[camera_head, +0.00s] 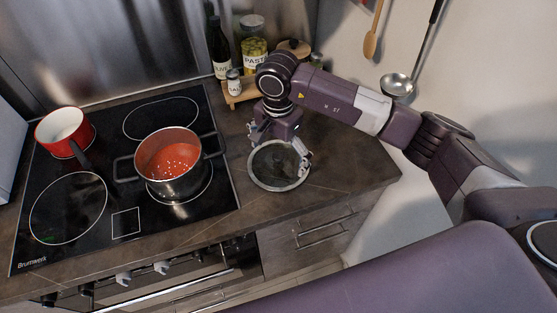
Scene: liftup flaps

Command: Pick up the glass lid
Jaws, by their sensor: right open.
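The glass lid (277,168) is a round, dark see-through disc with a pale metal rim. It lies on the brown counter, right of the stove. My right gripper (280,153) points down over the far part of the lid. Its fingers are spread wide, one at the lid's left far side and one at its right side. The gripper is open. I cannot tell whether the fingers touch the lid. The lid's knob is not clearly visible. My left gripper is not in view.
A steel pot (172,180) with red soup and a red pan (64,130) stand on the black stove (120,222). A small wooden shelf (237,99) with a bottle and jars stands behind the gripper. A ladle (397,85) hangs on the wall. Counter (335,182) right of the lid is clear.

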